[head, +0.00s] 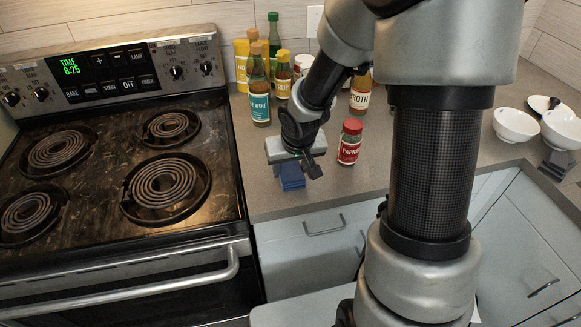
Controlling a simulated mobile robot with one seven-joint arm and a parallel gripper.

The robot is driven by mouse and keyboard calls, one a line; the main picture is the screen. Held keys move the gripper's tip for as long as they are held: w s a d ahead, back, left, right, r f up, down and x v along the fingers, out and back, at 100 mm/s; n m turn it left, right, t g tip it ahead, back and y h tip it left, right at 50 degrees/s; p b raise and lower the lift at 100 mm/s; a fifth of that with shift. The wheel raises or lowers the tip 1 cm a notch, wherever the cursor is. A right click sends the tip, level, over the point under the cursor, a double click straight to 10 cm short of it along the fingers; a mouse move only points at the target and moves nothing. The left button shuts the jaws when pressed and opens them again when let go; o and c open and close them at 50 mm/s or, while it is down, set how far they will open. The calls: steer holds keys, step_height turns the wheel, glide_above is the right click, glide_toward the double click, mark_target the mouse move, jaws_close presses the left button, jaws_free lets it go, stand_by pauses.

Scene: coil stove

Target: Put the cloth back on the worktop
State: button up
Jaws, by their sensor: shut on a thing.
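The blue cloth (289,177) is a small folded bundle in the head view, just right of the stove. My gripper (301,172) is shut on it from above and hides part of it. The cloth is over the front part of the grey worktop (276,207). I cannot tell whether its underside touches the surface.
A red-labelled paprika jar (350,142) stands close to the right of my gripper. Several bottles, including a wine bottle (258,92), stand behind it. White bowls (516,125) are at the far right. The coil stove (125,175) borders the worktop on the left.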

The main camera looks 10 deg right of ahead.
steer(key=o, duration=1)
steer(key=shift+r+p, duration=0.3)
steer(key=shift+p, duration=0.1)
steer(key=p+v, duration=0.5)
steer(key=v, duration=0.6)
steer(key=shift+s+r, duration=0.15)
steer(key=shift+r, duration=0.2)
